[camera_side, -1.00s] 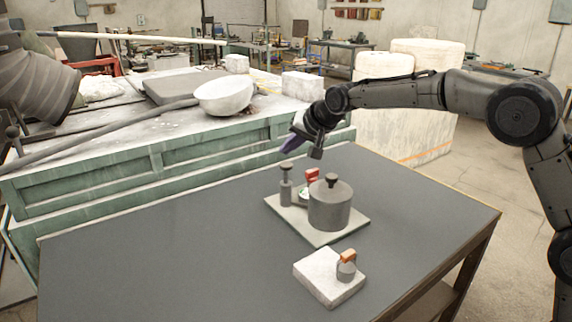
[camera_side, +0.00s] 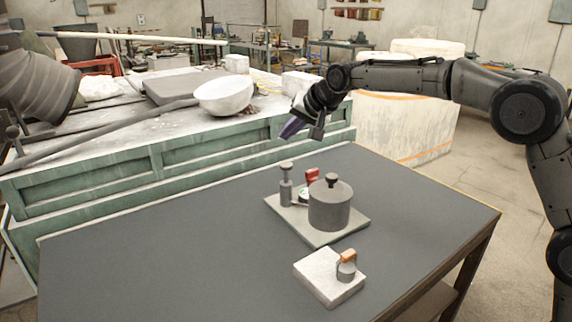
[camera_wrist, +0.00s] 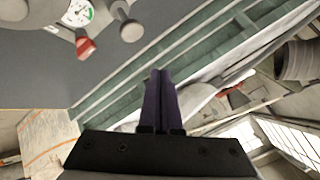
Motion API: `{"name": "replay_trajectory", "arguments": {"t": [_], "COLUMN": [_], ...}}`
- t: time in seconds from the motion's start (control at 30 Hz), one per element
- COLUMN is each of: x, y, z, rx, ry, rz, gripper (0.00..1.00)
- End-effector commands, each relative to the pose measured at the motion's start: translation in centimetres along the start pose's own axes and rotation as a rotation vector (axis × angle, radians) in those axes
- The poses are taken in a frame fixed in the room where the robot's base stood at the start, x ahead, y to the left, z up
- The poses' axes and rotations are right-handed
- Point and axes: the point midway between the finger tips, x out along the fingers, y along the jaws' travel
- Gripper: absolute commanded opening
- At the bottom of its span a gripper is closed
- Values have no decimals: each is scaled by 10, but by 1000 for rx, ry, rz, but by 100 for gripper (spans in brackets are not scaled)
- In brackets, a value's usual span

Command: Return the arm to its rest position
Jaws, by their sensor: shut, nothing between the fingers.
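My gripper (camera_side: 290,128) is in the air above the far side of the grey table (camera_side: 150,240), in front of the green bench. Its dark purple fingers are together and empty, and they also show in the wrist view (camera_wrist: 158,95). Below and nearer the camera, a grey lidded pot (camera_side: 329,207) stands on a flat plate (camera_side: 322,236). A small plunger-topped cylinder (camera_side: 286,187) and a red-handled item with a dial (camera_side: 311,178) stand beside the pot. My gripper touches none of these.
A green bench (camera_side: 200,155) behind the table carries a white bowl (camera_side: 224,96), a long rod and pale blocks. Large pale blocks (camera_side: 425,125) stand on the floor behind my arm. The left part of the table is clear.

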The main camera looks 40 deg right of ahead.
Motion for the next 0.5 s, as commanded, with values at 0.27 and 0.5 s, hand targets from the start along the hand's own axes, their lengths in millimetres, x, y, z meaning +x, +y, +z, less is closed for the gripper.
{"name": "replay_trajectory", "arguments": {"t": [0.27, 0.5], "x": [-34, -156], "y": [-10, 10], "z": [-18, -15], "rx": [6, -5], "ry": [48, 115], "rz": [-38, -72], "gripper": [0, 0]}}
